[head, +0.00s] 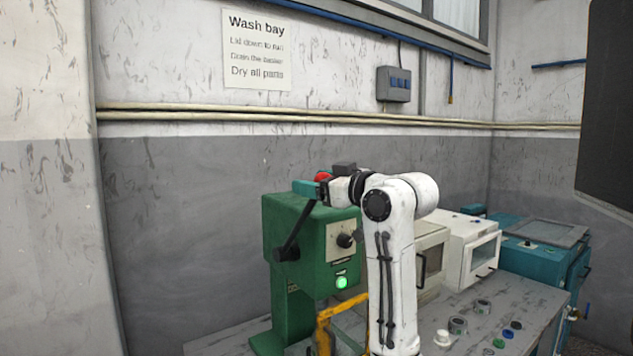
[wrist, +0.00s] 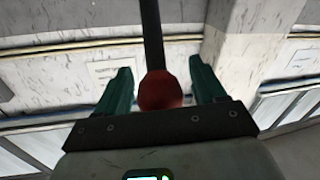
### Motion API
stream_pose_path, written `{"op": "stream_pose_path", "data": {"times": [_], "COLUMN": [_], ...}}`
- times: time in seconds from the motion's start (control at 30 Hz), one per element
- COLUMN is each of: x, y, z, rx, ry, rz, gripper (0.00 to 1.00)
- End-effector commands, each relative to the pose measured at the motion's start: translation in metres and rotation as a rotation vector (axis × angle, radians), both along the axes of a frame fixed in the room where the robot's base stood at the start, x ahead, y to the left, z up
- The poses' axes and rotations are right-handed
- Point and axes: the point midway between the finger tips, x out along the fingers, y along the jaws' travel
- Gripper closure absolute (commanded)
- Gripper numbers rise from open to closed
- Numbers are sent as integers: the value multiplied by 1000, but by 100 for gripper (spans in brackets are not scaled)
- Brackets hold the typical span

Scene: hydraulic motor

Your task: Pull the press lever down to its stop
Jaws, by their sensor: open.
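The green press (head: 305,245) stands on the bench, with a lit green button on its front. Its black press lever (head: 297,228) rises from a hub on the press's left side, tilted up and to the right. The lever's red knob (head: 322,176) is at its top, beside my gripper (head: 307,188), which is raised there. In the wrist view the red knob (wrist: 160,91) sits between the two teal fingers of my open gripper (wrist: 160,66), with gaps visible on both sides. The lever's shaft runs upward beyond it. My arm hides the press's right side.
A yellow frame (head: 326,322) is at the front of the press. White cabinets (head: 470,245) and a teal machine (head: 545,250) stand to the right. Several small round parts lie on the bench (head: 475,340). The wall is behind; the space left of the press is clear.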

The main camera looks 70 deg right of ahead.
Motion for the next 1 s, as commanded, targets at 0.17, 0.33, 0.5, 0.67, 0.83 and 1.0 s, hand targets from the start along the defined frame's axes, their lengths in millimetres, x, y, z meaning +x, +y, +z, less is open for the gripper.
{"op": "stream_pose_path", "data": {"times": [0.17, 0.33, 0.5, 0.67, 0.83, 1.0], "x": [0, 0, 0, 0, 0, 0], "y": [0, 0, 0, 0, 0, 0], "z": [0, 0, 0, 0, 0, 0], "rx": [0, 0, 1, 1, 0, 0], "ry": [0, 1, 1, 1, 1, 0], "rz": [0, 0, 0, 0, 0, 0], "gripper": [35, 52, 68, 83, 99, 100]}}
